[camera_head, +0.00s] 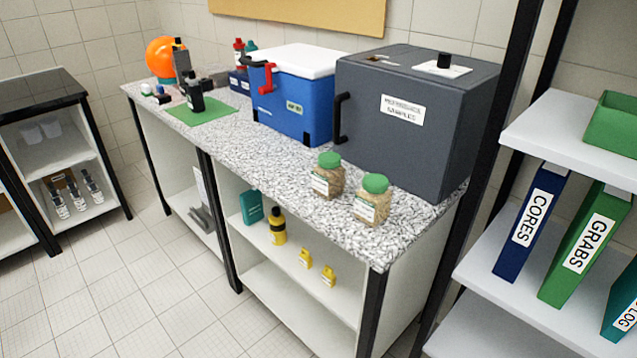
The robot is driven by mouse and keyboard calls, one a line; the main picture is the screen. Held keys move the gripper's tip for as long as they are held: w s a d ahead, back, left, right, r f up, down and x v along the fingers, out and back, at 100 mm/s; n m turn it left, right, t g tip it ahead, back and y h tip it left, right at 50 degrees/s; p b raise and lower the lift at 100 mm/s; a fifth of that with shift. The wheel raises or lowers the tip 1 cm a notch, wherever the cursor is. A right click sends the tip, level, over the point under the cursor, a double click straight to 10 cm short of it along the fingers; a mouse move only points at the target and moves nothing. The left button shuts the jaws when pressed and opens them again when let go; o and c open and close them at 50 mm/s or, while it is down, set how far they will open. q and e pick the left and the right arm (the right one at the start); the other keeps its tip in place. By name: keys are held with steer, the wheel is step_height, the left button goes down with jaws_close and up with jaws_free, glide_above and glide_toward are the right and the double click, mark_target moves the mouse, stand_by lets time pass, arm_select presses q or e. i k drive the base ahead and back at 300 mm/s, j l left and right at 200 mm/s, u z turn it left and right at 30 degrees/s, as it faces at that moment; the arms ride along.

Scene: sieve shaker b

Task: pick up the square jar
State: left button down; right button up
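Two jars with green lids, white labels and tan contents stand upright on the speckled countertop (290,194), near its front right part. The left jar (328,178) stands a little farther back, close to the dark grey box. The right jar (372,202) stands nearer the counter's right front corner. At this size I cannot tell for certain which of them is square. They stand apart with a small gap between them. Neither of my grippers shows in the head view.
A dark grey reference samples box (400,140) stands right behind the jars, and a blue cooler with a white lid (290,105) stands left of it. A black post and a shelf with binders (535,220) rise at the right. The counter in front of the cooler is clear.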

mark_target(328, 174)
steer(key=j, duration=0.65)
steer(key=i+j, duration=0.1)
steer(key=j, duration=0.55)
steer(key=i+j, duration=0.1)
steer(key=j, duration=0.55)
steer(key=j+u, duration=0.1)
steer(key=j, duration=0.55)
